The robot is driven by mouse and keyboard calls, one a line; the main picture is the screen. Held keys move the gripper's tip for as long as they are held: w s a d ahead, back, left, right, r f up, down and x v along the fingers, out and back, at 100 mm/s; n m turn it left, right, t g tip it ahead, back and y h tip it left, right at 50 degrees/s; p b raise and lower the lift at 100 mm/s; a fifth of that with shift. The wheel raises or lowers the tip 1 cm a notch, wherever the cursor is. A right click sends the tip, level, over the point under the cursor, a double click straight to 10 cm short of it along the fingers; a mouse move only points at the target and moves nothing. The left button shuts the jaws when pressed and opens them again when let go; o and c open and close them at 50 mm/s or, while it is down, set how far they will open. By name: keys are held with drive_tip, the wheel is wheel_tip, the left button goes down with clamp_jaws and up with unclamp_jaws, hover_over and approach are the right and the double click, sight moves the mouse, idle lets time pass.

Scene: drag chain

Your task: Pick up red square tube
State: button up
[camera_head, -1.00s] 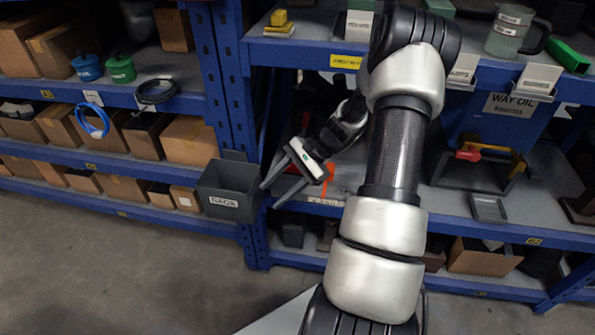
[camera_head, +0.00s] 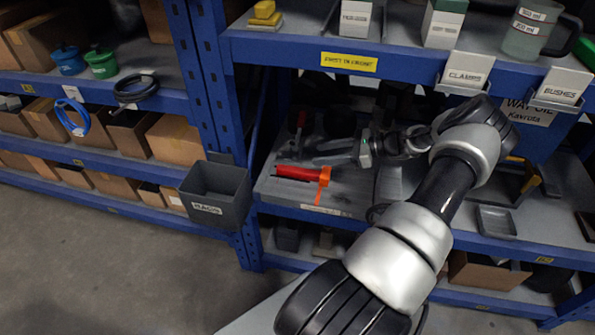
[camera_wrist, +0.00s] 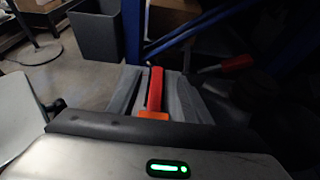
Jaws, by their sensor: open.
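The red square tube (camera_head: 296,172) lies on the middle shelf of the blue rack, near its front edge, with an orange piece (camera_head: 324,178) at its right end. My gripper (camera_head: 326,152) points left over this shelf, just behind the tube in the head view. In the wrist view the red tube (camera_wrist: 155,88) shows lengthwise between my two open grey fingers (camera_wrist: 154,80), with the orange piece (camera_wrist: 153,115) nearest the palm. The fingers look apart from the tube on both sides. I cannot tell the height between fingers and tube.
A dark bin labelled RAGS (camera_head: 215,193) hangs on the rack post to the left. A red-handled item (camera_wrist: 237,64) lies right of the fingers. The upper shelf (camera_head: 300,48) is above the arm. A small grey tray (camera_head: 496,222) sits at right.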

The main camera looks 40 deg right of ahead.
drive_tip(key=b, duration=0.1)
approach(301, 170)
drive_tip(key=shift+x, duration=0.95)
drive_tip(key=b+x, duration=0.1)
drive_tip(key=x, duration=0.6)
drive_tip(key=shift+w+a+f, duration=0.15)
clamp_jaws()
